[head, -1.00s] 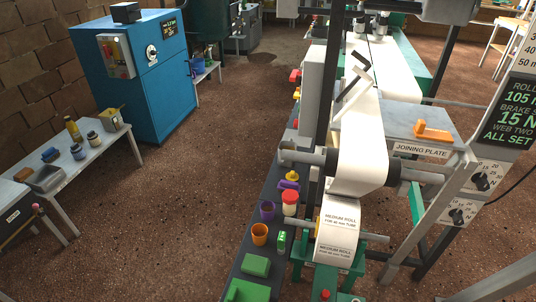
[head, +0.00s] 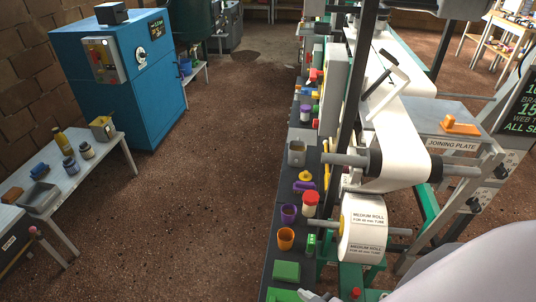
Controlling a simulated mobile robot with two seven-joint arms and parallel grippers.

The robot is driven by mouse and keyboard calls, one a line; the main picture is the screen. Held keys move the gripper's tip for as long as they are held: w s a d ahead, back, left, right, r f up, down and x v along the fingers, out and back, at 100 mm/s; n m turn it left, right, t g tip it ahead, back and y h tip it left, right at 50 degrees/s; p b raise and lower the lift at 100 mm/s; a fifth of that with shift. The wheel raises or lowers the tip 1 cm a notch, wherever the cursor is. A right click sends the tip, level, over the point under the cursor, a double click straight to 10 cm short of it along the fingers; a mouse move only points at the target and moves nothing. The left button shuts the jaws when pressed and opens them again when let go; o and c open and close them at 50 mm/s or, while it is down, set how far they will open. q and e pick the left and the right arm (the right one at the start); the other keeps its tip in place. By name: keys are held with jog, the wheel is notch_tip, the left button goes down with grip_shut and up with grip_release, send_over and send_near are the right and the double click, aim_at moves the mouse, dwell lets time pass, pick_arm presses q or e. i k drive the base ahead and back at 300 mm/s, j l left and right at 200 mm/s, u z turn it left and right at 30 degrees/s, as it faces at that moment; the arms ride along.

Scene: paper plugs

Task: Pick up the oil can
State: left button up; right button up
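I cannot say for sure which thing is the oil can. A yellow bottle-like can with a narrow dark top (head: 60,139) stands upright on the pale table at the left. A boxy yellowish can (head: 103,128) stands at that table's far end. A pale grey piece, seemingly the tip of my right gripper (head: 316,297), shows at the bottom edge beside the green block, far from both cans. It is mostly cut off, and its opening cannot be seen. My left gripper is not in view.
Two jars (head: 87,150) and a grey tray (head: 39,198) share the pale table (head: 118,148). A blue cabinet (head: 125,90) stands behind it. The dark bench (head: 274,215) holds cups, blocks and a grey container (head: 297,153). The brown floor between is clear.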

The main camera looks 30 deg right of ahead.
aim_at(297, 149)
jog(key=i+j+u, duration=0.5)
jog(key=u, duration=0.15)
jog(key=i+j+z, duration=0.1)
jog(key=i+j, duration=0.15)
jog(key=i, duration=0.2)
jog(key=i+j, duration=0.35)
jog(key=i+l+z, duration=0.1)
jog(key=i+z, duration=0.45)
jog(key=z, duration=0.15)
jog(key=i+z, duration=0.25)
jog(key=z, duration=0.15)
jog(key=i+l+z, duration=0.1)
jog(key=i+z, duration=0.55)
jog(key=i, duration=0.3)
jog(key=i+j+z, duration=0.15)
jog(key=i+z, duration=0.2)
jog(key=i+j+z, duration=0.35)
jog(key=i, duration=0.2)
jog(key=i+j+z, duration=0.2)
jog(key=z, duration=0.15)
jog(key=i+j+z, duration=0.6)
jog(key=z, duration=0.15)
jog(key=i+j+z, duration=0.15)
jog(key=j+z, duration=0.25)
jog(key=j, duration=0.15)
jog(key=i+j+z, duration=0.15)
jog(key=j+z, duration=0.2)
jog(key=j, duration=0.1)
